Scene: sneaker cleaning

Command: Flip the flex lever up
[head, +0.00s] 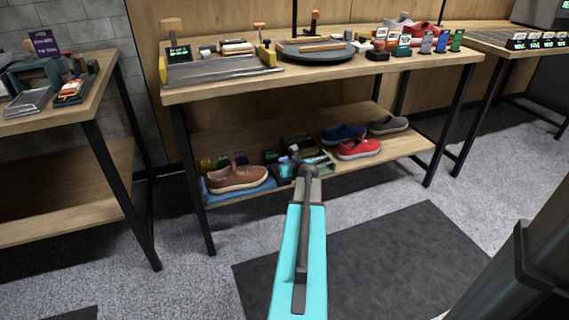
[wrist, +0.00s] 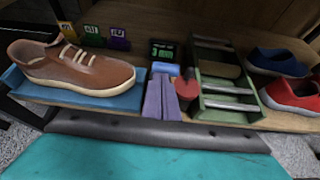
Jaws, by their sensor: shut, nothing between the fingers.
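A green-framed fixture (wrist: 202,98) with several grey bars stands on the lower shelf, just right of my gripper in the wrist view. A dark red rounded piece (wrist: 187,86) at its left side may be the flex lever; I cannot tell for sure, nor whether it is up or down. My gripper (wrist: 162,80) is shut and empty, its two purple-grey fingers together beside the red piece. Whether they touch it is unclear. In the head view my gripper (head: 294,152) reaches over the front of the shelf and hides part of the fixture.
A brown shoe (wrist: 75,72) sits on a blue tray (wrist: 75,97) at left. A blue block (wrist: 165,69) and a small black sign (wrist: 162,50) lie behind my fingers. Blue (wrist: 278,63) and red (wrist: 293,94) shoes stand at right. The upper tabletop (head: 330,76) overhangs the shelf.

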